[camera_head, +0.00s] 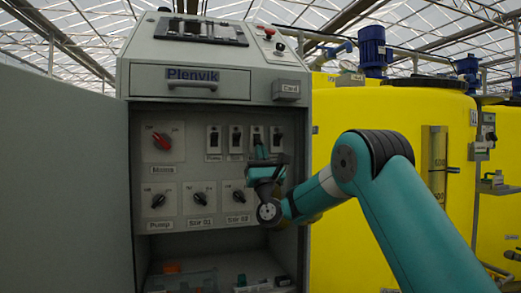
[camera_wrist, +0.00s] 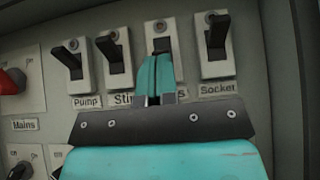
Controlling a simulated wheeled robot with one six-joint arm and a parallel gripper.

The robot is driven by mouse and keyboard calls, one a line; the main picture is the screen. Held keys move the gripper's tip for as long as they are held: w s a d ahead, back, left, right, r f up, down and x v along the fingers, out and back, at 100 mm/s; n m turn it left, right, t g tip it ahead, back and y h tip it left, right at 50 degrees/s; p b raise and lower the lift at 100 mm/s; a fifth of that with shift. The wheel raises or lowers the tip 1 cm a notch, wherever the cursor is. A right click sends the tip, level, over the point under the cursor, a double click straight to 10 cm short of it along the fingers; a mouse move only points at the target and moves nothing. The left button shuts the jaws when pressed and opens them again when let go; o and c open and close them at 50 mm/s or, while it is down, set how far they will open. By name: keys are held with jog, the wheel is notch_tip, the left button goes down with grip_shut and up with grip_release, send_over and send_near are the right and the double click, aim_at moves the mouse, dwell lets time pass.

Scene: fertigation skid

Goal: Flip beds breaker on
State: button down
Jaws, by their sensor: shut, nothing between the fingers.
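The beds breaker (camera_wrist: 161,27) is the third of the row in the wrist view. Its plate shows above my fingers, and its label is mostly covered, with only a final "s" showing. A dark part of its lever (camera_wrist: 162,44) shows just above my fingertips; the rest is hidden. My gripper (camera_wrist: 158,58) is shut and empty, its teal fingers together right at this lever. I cannot tell whether they touch it. In the head view my gripper (camera_head: 259,152) is in front of the same breaker (camera_head: 257,130), whose lever position is unclear.
The Pump (camera_wrist: 70,58), Stir (camera_wrist: 114,50) and Socket (camera_wrist: 216,36) breakers stand close on either side. The red Mains knob (camera_head: 162,141) is left. Rotary knobs line the row below. The open cabinet door (camera_head: 65,180) bounds the left.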

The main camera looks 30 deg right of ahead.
jog(key=shift+s+r+g+y+p, duration=0.2)
jog(key=shift+r+g+p, duration=0.45)
jog(key=shift+p, duration=2.35)
jog(key=shift+s+r+g+y+p, duration=0.1)
jog(key=shift+s+r+g+p, duration=0.5)
jog(key=shift+p, duration=2.4)
jog(key=g+p, duration=0.1)
jog(key=p, duration=0.4)
jog(key=g+p, duration=0.2)
jog(key=p, duration=0.4)
jog(key=shift+w+a+r, duration=0.1)
jog(key=shift+w+r, duration=0.1)
jog(key=shift+r, duration=0.15)
jog(key=g+p, duration=0.1)
jog(key=p, duration=0.2)
jog(key=shift+y+p, duration=0.3)
jog(key=shift+p, duration=0.05)
jog(key=shift+r, duration=0.2)
